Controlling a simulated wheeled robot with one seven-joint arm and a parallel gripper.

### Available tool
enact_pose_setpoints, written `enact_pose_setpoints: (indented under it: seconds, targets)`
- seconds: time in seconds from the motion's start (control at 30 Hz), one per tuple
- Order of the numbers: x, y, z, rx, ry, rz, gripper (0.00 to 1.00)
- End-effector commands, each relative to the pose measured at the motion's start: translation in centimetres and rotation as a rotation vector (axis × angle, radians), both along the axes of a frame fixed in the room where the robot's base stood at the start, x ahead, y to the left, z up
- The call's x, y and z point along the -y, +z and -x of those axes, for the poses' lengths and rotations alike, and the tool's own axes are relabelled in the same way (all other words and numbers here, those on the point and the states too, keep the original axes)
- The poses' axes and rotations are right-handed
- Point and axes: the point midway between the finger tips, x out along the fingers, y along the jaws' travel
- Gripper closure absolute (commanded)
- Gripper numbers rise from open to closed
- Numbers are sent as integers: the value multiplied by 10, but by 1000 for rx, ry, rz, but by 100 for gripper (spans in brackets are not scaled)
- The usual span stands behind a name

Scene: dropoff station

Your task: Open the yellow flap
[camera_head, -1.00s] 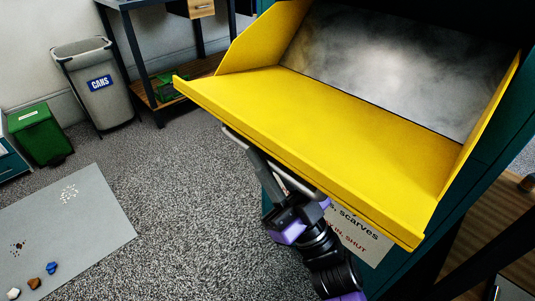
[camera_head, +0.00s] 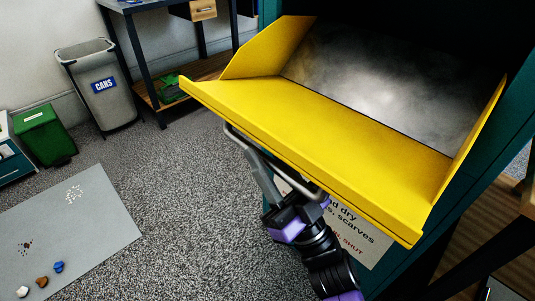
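The yellow flap (camera_head: 330,135) is tilted open on the teal dropoff unit (camera_head: 483,165), with yellow side walls. A grey metal inner surface (camera_head: 385,80) shows behind it. A grey bar handle (camera_head: 240,139) runs under the flap's front edge. My gripper (camera_head: 262,170) is below that edge at the handle, reaching up from the lower middle. Its fingertips are partly hidden by the flap and handle, so I cannot tell whether they are closed around the bar.
A paper sign (camera_head: 350,235) is on the unit's front below the flap. At left are a grey CANS bin (camera_head: 100,90), a green bin (camera_head: 42,135) and a grey mat (camera_head: 95,225) with small items. The carpet between is clear.

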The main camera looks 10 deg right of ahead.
Motion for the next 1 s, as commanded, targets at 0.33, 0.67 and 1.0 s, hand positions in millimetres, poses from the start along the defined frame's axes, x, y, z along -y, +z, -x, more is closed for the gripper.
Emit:
enact_pose_setpoints:
  seconds: [0.33, 0.67, 1.0]
  targets:
    - [4, -1, 0, -2, -7, -2, 62]
    - [22, -35, 28, -3, -6, -1, 62]
    - [32, -54, 46, 3, -3, -1, 62]
